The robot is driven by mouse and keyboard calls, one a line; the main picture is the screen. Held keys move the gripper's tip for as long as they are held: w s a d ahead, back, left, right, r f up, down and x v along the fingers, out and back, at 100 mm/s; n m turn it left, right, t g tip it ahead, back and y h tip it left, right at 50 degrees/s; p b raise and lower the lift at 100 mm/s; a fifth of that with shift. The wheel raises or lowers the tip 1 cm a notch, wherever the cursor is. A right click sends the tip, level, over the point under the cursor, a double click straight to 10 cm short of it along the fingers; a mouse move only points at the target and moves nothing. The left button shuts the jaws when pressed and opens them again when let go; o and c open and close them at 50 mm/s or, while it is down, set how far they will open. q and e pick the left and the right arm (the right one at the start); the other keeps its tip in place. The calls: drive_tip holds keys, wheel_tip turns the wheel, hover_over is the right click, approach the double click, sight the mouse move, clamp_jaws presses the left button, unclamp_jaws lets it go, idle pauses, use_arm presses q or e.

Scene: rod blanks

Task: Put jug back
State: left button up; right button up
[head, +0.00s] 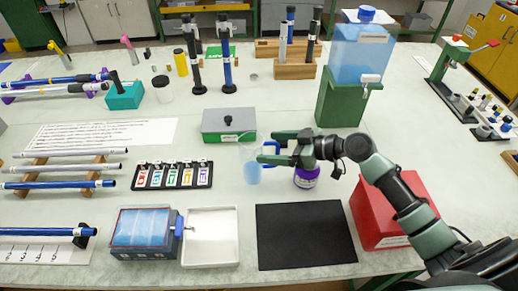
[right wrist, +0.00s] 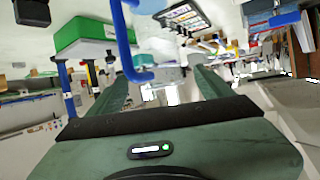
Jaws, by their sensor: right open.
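The jug (head: 252,174) is a clear vessel with light blue liquid and a blue handle (head: 272,148). It stands upright on the table near the middle of the head view. My right gripper (head: 267,147) is open, its two green fingers on either side of the handle. In the right wrist view the blue handle (right wrist: 124,42) reaches down between the spread fingers; whether it touches them I cannot tell. My left gripper is not in view.
A purple-labelled jar (head: 306,177) stands under my right wrist. A grey box (head: 229,122) is behind the jug. A black mat (head: 306,236), white tray (head: 210,238) and red box (head: 391,208) lie in front. A blue water tank with tap (head: 360,55) stands on a green block (head: 341,103).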

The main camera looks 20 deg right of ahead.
drive_tip(key=b+v, duration=0.1)
drive_tip(key=v, duration=0.5)
idle(0.3)
